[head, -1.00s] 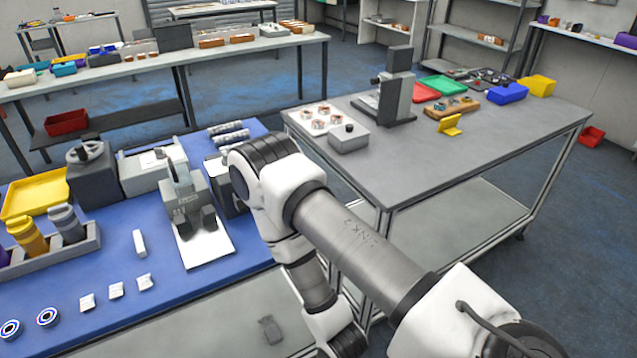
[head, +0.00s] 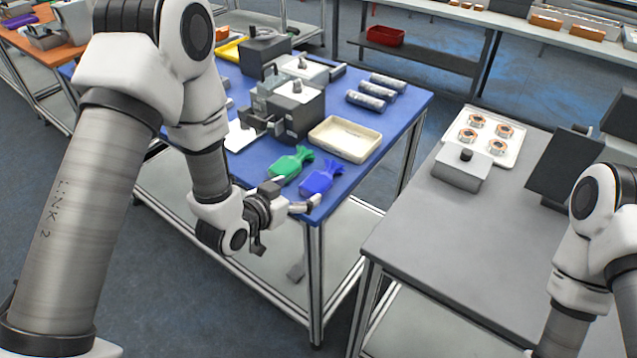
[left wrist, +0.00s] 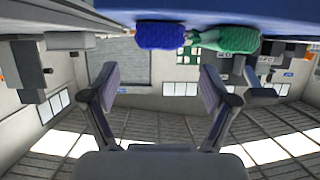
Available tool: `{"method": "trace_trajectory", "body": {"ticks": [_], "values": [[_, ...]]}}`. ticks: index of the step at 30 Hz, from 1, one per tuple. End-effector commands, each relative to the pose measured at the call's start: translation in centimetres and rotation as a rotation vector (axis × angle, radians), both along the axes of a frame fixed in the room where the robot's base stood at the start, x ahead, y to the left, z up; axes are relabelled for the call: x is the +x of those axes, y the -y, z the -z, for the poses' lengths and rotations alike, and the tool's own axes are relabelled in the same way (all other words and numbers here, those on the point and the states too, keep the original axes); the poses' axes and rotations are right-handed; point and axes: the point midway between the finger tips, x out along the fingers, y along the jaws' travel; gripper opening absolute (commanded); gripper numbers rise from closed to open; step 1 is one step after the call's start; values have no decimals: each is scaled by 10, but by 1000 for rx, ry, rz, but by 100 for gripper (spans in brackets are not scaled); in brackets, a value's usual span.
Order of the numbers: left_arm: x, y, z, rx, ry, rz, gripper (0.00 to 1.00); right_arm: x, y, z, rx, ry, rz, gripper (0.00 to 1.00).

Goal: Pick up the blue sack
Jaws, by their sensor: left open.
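The blue sack (head: 318,179) lies on the blue table near its front right corner, with its gathered neck toward the back. It also shows in the left wrist view (left wrist: 160,36), ahead of the jaws near the top. A green sack (head: 287,166) lies close to its left; it shows too in the left wrist view (left wrist: 231,40). My left gripper (head: 288,207) is at the table's front edge, just in front of the blue sack. Its jaws (left wrist: 160,82) are spread and empty. My right arm shows at the right edge, but its gripper is out of the picture.
A cream tray (head: 345,139) sits behind the sacks, and a dark-grey machine (head: 297,110) stands left of it. Several grey cylinders (head: 372,100) lie at the back right. A grey table (head: 425,235) stands to the right across a gap.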

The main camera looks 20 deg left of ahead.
Motion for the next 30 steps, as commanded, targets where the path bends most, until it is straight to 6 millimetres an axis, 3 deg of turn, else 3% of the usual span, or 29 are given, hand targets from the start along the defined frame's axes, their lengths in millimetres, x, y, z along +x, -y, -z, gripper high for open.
{"method": "trace_trajectory", "body": {"ticks": [12,20,26,30], "values": [[57,22,18,1,-3,1,85,1,0,-24,0,3,-1,40],[62,23,23,0,-4,0,85,0,0,-23,0,2,0,40],[62,23,22,0,-4,0,15,0,0,-23,0,2,0,40],[62,23,22,0,-3,0,14,0,0,-23,0,2,0,40]]}}
